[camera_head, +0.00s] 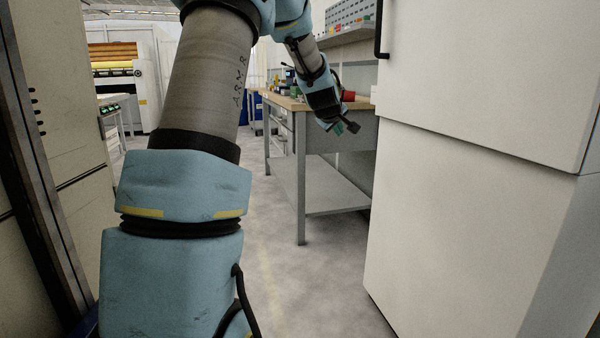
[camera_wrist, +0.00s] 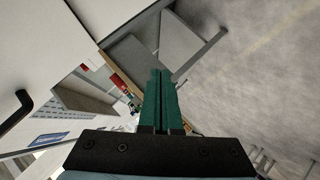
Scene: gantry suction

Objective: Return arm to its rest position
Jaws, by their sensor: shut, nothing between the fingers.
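My arm rises through the left and middle of the head view and bends down toward the workbench. My gripper (camera_head: 347,128) hangs at the far end of the arm, in front of the workbench in the picture. In the wrist view my gripper (camera_wrist: 161,75) shows two green fingers side by side, shut with nothing between them. The fingers point toward the workbench (camera_wrist: 135,62) and the floor. I cannot tell the exact gap between gripper and bench.
A tall white cabinet (camera_head: 470,210) with a black handle (camera_head: 380,30) stands close on the right. A beige cabinet (camera_head: 65,110) stands at the left. The workbench (camera_head: 335,134) holds small items and a red object (camera_head: 348,96). Grey floor (camera_head: 285,215) between them is clear.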

